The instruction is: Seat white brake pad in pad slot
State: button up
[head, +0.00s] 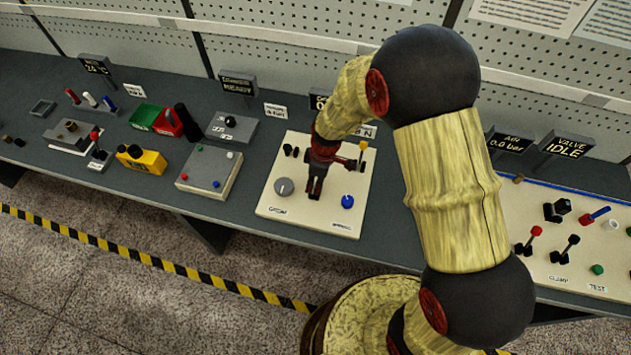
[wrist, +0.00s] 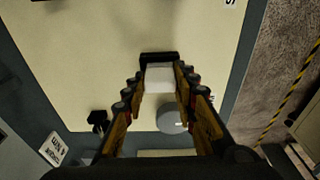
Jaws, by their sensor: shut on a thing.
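My gripper (head: 315,190) is over the cream panel (head: 330,222), pointing down, between a grey dial and a blue knob. In the wrist view its two fingers (wrist: 160,88) are shut on the white brake pad (wrist: 160,77), a small white block held near the fingertips. A dark block (wrist: 158,57) lies right at the pad's far edge; it may be the pad slot, but I cannot tell. I cannot tell whether the pad touches it or sits in it. In the head view the pad is hidden by the gripper.
The panel carries the grey dial (head: 283,186), the blue knob (head: 347,201), a yellow-topped lever (head: 362,150) and small black posts (head: 290,150). A smaller panel with coloured buttons (head: 208,170) stands to the left. Another control panel (head: 560,240) is to the right.

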jog(key=shift+f, duration=0.15)
jog(key=o, duration=1)
jog(key=shift+o, duration=0.2)
notch_tip(320, 180, up, 12)
jog(key=d, duration=0.1)
jog(key=shift+s+d+r+p, duration=0.2)
jog(key=shift+s+r+p, duration=0.05)
jog(key=shift+p, duration=0.15)
jog(key=s+d+r+m+t, duration=0.1)
jog(key=s+d+r+m, duration=0.25)
jog(key=r, duration=0.35)
jog(key=s+d+r+m+t, duration=0.1)
jog(key=s+d+r+m, duration=0.25)
jog(key=r, duration=0.35)
jog(key=s+d+r+m+t, duration=0.2)
jog(key=s+r, duration=0.2)
jog(key=r, duration=0.3)
jog(key=s+d+r+m+t+h, duration=0.1)
jog(key=s+d+r+m, duration=0.2)
jog(key=s+m, duration=0.2)
jog(key=s, duration=0.3)
jog(key=shift+s+d+r, duration=0.2)
jog(key=shift+s+d, duration=0.05)
jog(key=shift+d, duration=0.15)
